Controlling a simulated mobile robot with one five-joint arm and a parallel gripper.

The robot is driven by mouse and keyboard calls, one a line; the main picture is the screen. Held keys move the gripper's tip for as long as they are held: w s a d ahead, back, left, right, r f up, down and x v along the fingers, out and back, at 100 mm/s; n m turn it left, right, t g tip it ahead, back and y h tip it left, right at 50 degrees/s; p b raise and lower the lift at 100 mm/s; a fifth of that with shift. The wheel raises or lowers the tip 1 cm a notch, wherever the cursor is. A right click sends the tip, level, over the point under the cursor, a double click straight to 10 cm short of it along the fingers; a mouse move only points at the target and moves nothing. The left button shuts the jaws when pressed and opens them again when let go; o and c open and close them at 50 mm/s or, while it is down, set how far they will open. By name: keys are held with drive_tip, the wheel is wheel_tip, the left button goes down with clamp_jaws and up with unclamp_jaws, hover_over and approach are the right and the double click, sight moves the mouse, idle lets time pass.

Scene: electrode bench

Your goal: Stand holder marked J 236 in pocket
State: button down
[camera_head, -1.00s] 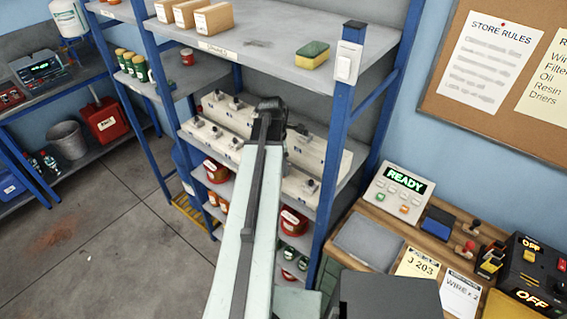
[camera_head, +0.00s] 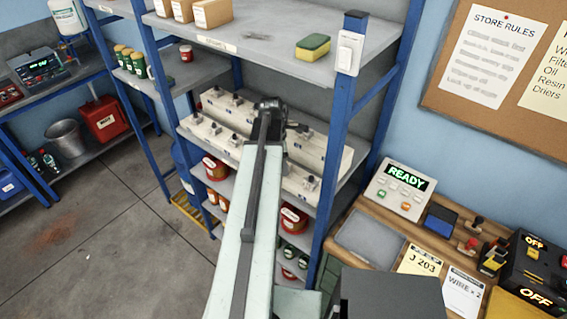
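My arm reaches from the bottom of the view up to a blue-framed shelf unit. My gripper (camera_head: 272,108) is a small dark shape at the arm's far end, at the middle shelf; its fingers are too hidden to tell open from shut. Two long pale racks stand on that shelf, a back rack (camera_head: 318,140) and a front rack (camera_head: 210,137), with several dark-topped holders along them. A dark piece (camera_head: 300,128) sticks out just right of the gripper; I cannot tell if it is held. No J 236 mark is readable. A card on the wooden bench reads J 203 (camera_head: 420,262).
A blue shelf post (camera_head: 338,150) stands right of the arm. The upper shelf (camera_head: 270,45) above the gripper carries boxes and a sponge (camera_head: 313,46). Cans (camera_head: 292,218) stand on lower shelves. The bench holds a grey tray (camera_head: 370,240) and a READY panel (camera_head: 400,190).

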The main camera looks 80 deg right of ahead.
drive_tip(key=shift+c, duration=2.1)
unclamp_jaws()
drive_tip(key=r+p, duration=0.5)
drive_tip(key=w+r+p, duration=0.1)
drive_tip(key=r+p, duration=0.2)
drive_tip(key=shift+a, duration=0.2)
drive_tip(key=shift+f, duration=0.1)
